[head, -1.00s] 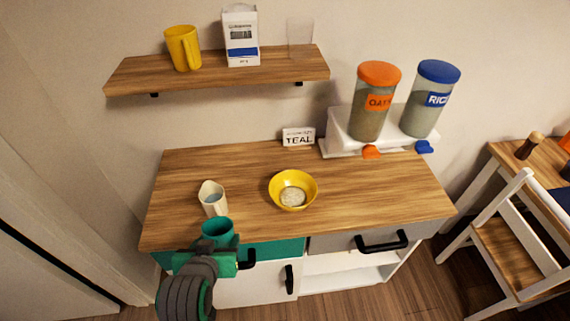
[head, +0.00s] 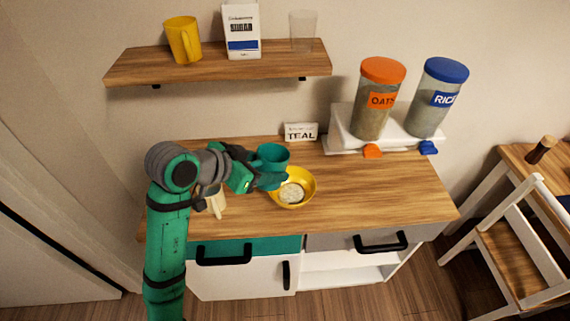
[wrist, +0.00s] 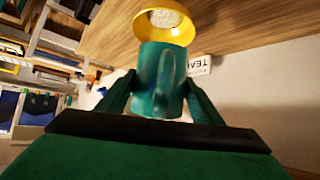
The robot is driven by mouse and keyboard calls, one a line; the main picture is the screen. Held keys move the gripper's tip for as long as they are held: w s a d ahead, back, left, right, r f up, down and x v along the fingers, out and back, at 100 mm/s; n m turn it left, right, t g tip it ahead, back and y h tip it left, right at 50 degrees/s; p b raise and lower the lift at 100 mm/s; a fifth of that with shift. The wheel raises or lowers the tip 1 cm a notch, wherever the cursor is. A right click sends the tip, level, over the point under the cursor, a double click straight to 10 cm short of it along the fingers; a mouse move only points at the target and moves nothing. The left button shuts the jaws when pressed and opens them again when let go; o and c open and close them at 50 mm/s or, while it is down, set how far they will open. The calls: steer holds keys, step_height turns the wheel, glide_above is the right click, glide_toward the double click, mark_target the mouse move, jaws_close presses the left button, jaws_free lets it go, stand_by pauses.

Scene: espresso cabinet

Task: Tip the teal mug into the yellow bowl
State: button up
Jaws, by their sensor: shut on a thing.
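The teal mug (head: 272,158) is in my gripper (head: 256,172), held above the counter at the left rim of the yellow bowl (head: 306,187). The bowl holds a pale grainy heap. The inside of the mug is mostly hidden, so I cannot tell what it holds.
A cream jug (head: 216,200) stands left of the bowl, partly behind my arm. A card reading TEAL (head: 300,132) stands at the back. Oats (head: 378,98) and rice (head: 437,97) dispensers stand at the back right. The counter's right side (head: 385,195) is clear.

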steer(key=shift+w+d+f+h, duration=0.1)
steer(key=shift+d+f+h, duration=0.15)
steer(key=shift+f, duration=0.25)
steer(key=shift+w+d+f+t+h, duration=0.1)
steer(key=shift+w+f+t+h, duration=0.1)
steer(key=shift+f+t+h, duration=0.85)
steer(key=shift+f, duration=0.1)
